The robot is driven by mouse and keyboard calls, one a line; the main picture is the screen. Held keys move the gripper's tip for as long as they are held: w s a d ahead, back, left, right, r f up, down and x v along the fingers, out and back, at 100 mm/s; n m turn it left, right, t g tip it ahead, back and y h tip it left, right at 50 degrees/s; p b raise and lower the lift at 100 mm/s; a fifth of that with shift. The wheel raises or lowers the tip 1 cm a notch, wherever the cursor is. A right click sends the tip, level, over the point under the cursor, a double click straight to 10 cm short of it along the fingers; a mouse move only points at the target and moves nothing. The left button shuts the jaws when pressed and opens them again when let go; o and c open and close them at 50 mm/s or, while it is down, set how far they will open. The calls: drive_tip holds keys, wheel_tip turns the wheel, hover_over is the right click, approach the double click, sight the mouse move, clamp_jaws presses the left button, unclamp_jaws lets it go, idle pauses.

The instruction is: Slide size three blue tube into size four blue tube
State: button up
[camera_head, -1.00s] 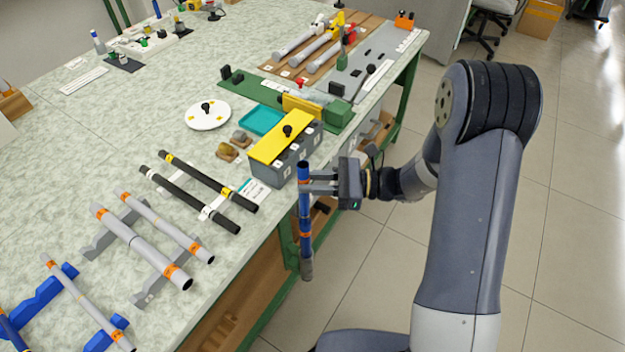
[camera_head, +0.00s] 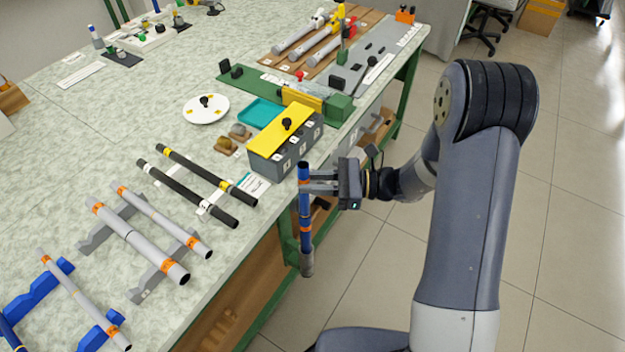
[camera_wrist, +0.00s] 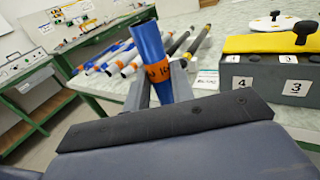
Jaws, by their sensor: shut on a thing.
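My gripper (camera_head: 308,180) is shut on a blue tube (camera_head: 304,208) with orange bands. The tube hangs roughly upright beside the table's front edge, and its lower end is grey (camera_head: 306,264). In the wrist view the blue tube (camera_wrist: 149,42) rises between the fingers with its orange band (camera_wrist: 158,72); the mark on the band is not legible to me. Part of another blue tube (camera_head: 12,334) shows at the lower left corner of the head view, cut off by the frame. I cannot tell which size either tube is.
Grey tubes (camera_head: 140,242) lie on grey V-supports and another (camera_head: 85,300) on blue supports (camera_head: 38,290). Two black tubes (camera_head: 188,195) lie behind them. A grey numbered box (camera_head: 285,152) with a yellow lid stands near the table edge by my gripper.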

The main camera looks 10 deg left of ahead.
drive_tip(key=shift+f, duration=0.4)
drive_tip(key=o, duration=0.9)
drive_tip(key=shift+c, duration=0.2)
drive_tip(key=w+d+b, duration=0.1)
drive_tip(key=d, duration=0.9)
drive_tip(key=shift+w+d, duration=0.25)
drive_tip(key=shift+d, duration=0.15)
drive_tip(key=shift+r, duration=0.1)
drive_tip(key=s+a+p, duration=0.1)
drive_tip(key=a, duration=0.9)
drive_tip(key=shift+s+a+r, duration=0.25)
drive_tip(key=shift+a+r, duration=0.15)
drive_tip(key=shift+r, duration=0.05)
